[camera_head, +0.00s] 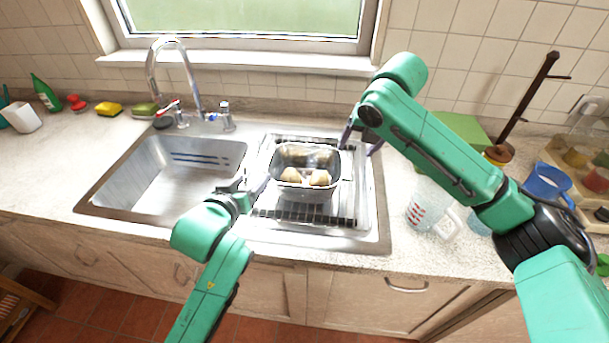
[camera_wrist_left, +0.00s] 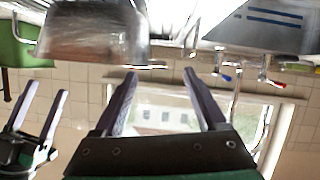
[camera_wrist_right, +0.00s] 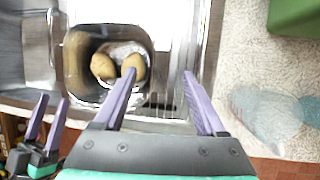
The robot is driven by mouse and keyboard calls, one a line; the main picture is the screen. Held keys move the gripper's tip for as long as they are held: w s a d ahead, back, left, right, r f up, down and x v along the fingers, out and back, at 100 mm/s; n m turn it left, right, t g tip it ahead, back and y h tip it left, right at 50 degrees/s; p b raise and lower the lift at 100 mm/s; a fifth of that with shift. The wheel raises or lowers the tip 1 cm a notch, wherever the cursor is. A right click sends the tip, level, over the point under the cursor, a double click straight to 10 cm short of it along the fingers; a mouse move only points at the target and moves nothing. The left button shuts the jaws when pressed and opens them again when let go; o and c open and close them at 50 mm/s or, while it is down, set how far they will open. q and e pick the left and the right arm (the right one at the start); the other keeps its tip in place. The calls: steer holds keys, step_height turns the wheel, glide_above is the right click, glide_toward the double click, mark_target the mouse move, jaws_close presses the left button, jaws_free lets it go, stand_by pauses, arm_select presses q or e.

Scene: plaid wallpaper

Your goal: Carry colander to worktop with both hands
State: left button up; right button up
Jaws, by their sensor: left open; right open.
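The metal colander (camera_head: 308,193) sits on the ribbed drainer right of the sink bowl, with potatoes (camera_head: 319,177) in it. It also shows in the left wrist view (camera_wrist_left: 92,38) and in the right wrist view (camera_wrist_right: 78,58). My left gripper (camera_head: 258,187) is open at the colander's left side. My right gripper (camera_head: 361,148) is open at its right side. Neither gripper visibly holds the colander; exact contact with the handles cannot be told. The speckled worktop (camera_head: 391,232) lies right of the sink.
The empty sink bowl (camera_head: 170,183) and tap (camera_head: 188,75) are to the left. A clear measuring jug (camera_head: 428,215), a green box (camera_head: 462,128) and a blue mug (camera_head: 546,183) stand on the right worktop.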

mark_target(262, 171)
arm_select(q)
steer(key=x, duration=0.8)
steer(key=shift+w+d, duration=0.3)
steer(key=shift+w, duration=0.05)
arm_select(e)
steer(key=x, duration=0.8)
steer(key=shift+f, duration=0.35)
arm_select(q)
steer(key=shift+w+f, duration=0.25)
steer(key=shift+w, duration=0.15)
arm_select(e)
steer(key=shift+w+f, duration=0.3)
steer(key=shift+f, duration=0.05)
arm_select(q)
steer(key=shift+s+d+r, duration=0.1)
steer(key=shift+s+r, duration=0.05)
steer(key=shift+s, duration=0.05)
arm_select(e)
steer(key=shift+s+r, duration=0.1)
steer(key=shift+s, duration=0.1)
arm_select(q)
jaws_close()
arm_select(e)
jaws_close()
